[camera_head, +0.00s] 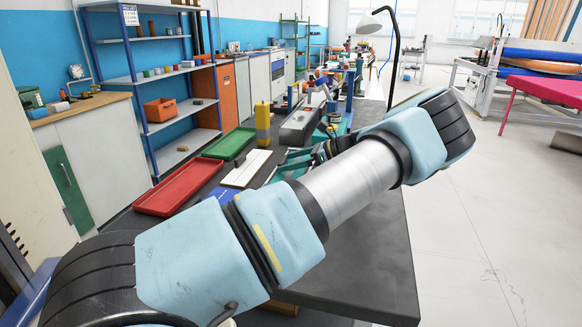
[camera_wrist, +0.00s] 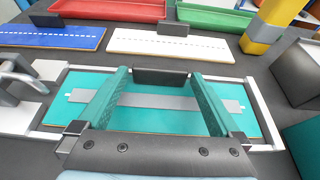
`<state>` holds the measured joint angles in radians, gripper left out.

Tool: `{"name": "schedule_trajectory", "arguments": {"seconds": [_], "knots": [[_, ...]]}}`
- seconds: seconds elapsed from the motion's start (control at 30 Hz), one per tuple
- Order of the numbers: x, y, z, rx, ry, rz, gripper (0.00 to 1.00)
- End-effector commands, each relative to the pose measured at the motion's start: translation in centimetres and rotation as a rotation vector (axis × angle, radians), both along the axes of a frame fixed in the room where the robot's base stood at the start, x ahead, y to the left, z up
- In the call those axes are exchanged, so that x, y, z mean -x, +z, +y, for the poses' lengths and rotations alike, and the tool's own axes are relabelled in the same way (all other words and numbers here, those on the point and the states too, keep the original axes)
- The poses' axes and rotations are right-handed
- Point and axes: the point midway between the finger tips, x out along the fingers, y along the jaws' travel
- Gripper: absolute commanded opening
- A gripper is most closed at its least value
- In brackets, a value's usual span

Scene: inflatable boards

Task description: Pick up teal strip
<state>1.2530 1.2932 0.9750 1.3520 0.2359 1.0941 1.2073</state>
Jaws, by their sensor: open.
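The teal strip (camera_wrist: 82,96) is a flat teal panel with a grey band along its middle. It lies inside a pale rectangular frame (camera_wrist: 50,88) in the wrist view. A black block (camera_wrist: 160,77) stands at its far edge. My gripper (camera_wrist: 161,72) is open above the strip, with one teal finger on each side of the black block and gaps between. I cannot tell how high the fingertips are above the panel. In the head view my arm covers most of this area.
A blue strip (camera_wrist: 45,38) and a white strip (camera_wrist: 165,46) lie beyond the frame. Behind them are a red tray (camera_wrist: 110,9) and a green tray (camera_wrist: 215,17). A yellow-and-grey post (camera_wrist: 266,28) and a dark box (camera_wrist: 296,74) stand at right. A metal handle (camera_wrist: 18,72) is at left.

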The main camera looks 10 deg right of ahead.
Motion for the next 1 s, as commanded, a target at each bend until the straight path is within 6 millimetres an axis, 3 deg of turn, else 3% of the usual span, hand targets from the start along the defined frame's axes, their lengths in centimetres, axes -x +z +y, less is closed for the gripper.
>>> {"name": "schedule_trajectory", "arguments": {"seconds": [0.1, 0.37, 1.0], "knots": [[-0.44, -0.3, 0.94, 0.001, 0.001, 0.0, 1.0], [-0.54, -0.51, 1.1, 0.002, -0.001, 0.0, 1.0], [-0.54, -0.47, 1.06, 0.002, -0.001, 0.0, 0.28]]}}
